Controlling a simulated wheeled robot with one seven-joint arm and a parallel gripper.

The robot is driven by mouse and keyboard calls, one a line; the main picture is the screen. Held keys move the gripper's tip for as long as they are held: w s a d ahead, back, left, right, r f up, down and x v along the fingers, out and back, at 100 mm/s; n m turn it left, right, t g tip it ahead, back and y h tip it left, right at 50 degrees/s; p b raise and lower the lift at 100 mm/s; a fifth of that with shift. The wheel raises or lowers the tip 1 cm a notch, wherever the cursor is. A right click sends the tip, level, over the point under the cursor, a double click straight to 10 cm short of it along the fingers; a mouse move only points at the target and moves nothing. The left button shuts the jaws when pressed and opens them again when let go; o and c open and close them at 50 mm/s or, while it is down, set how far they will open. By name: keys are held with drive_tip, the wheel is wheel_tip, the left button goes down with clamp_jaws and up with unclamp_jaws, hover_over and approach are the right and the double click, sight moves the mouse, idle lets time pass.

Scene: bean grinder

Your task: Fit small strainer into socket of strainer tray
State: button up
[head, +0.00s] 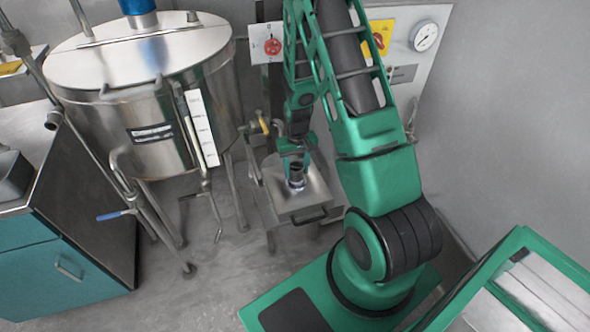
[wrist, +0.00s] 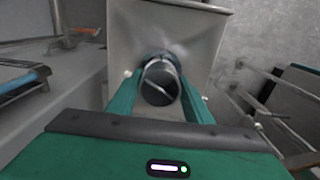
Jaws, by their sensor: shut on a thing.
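My gripper (head: 295,165) points down over the strainer tray and is shut on the small strainer (head: 297,183). In the wrist view the small strainer (wrist: 160,84) shows as a short round piece with a dark, open end and a shiny metal rim, between my two green fingers. The strainer tray (head: 312,205) is a square metal box with a dark front handle. It also shows in the wrist view (wrist: 195,35), just beyond the strainer. The socket is hidden behind the strainer and fingers. I cannot tell whether the strainer is seated in it or only just above it.
A large steel tank (head: 150,95) with pipes and valve levers stands left of the tray. A teal cabinet (head: 70,270) is at the far left. A green-framed metal unit (head: 530,290) is at the lower right.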

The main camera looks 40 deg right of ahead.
sight(296, 175)
drive_tip(key=shift+f, duration=1.7)
drive_tip(key=o, duration=1.3)
drive_tip(key=shift+c, duration=0.2)
wheel_tip(296, 175, up, 11)
drive_tip(key=shift+f, duration=0.2)
drive_tip(key=shift+r, duration=0.1)
drive_tip(key=s+r+m, duration=0.2)
drive_tip(key=s+r, duration=1.6)
drive_tip(key=r, duration=0.4)
drive_tip(key=s+a+r+m, duration=0.1)
drive_tip(key=s+r, duration=0.3)
drive_tip(key=s, duration=0.6)
drive_tip(key=shift+s+a, duration=0.25)
drive_tip(key=shift+a, duration=0.2)
